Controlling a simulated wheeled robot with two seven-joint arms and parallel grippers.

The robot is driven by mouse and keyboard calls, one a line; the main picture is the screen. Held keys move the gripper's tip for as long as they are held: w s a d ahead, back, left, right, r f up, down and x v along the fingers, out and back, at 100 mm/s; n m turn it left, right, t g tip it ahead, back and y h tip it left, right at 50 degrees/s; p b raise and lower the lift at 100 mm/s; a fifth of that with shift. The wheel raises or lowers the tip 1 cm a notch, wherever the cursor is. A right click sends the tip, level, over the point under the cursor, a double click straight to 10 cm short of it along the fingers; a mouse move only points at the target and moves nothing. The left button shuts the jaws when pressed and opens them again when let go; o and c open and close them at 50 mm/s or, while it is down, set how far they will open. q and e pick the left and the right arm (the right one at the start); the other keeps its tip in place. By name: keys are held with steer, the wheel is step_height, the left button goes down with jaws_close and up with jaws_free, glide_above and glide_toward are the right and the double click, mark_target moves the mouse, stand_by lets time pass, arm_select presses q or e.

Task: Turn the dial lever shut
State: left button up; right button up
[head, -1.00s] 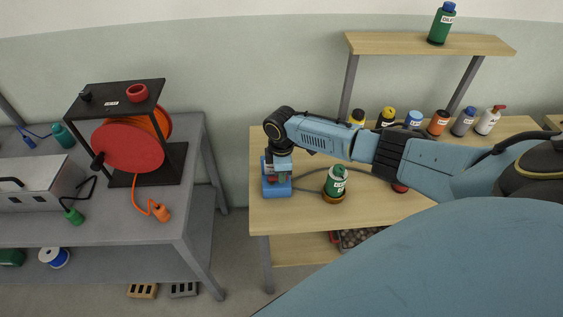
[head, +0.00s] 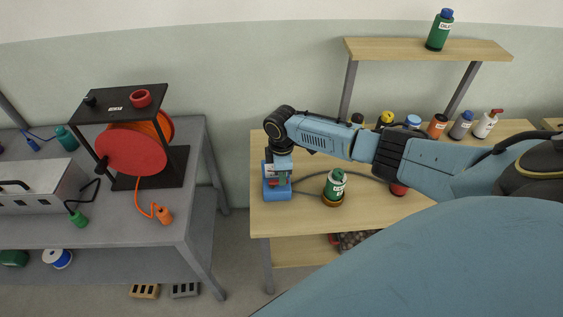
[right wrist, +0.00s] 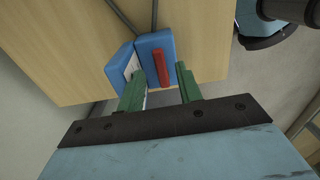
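The dial lever is a red bar (right wrist: 161,66) on the face of a blue box (right wrist: 169,44). In the right wrist view the bar points nearly straight up and down the picture. The blue box (head: 269,192) also shows in the head view, at the left end of the wooden bench, partly hidden under my wrist. My right gripper (right wrist: 160,76) is open, with one green finger on each side of the red bar and visible gaps to it. In the head view my right gripper (head: 281,177) is over the box, its fingers hard to make out. My left gripper is not in view.
A green bottle (head: 335,184) stands just right of the box on the wooden bench (head: 300,215). Several bottles line the back under a shelf (head: 425,48). A grey table (head: 130,225) with a red cable reel (head: 130,152) stands left, across a gap.

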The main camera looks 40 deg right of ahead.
step_height(320, 180, up, 4)
steer(key=shift+w+r+p, duration=0.1)
steer(key=shift+r+p, duration=0.1)
steer(key=shift+p, duration=0.65)
arm_select(q)
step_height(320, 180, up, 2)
steer(key=shift+b, duration=0.3)
arm_select(e)
step_height(320, 180, up, 7)
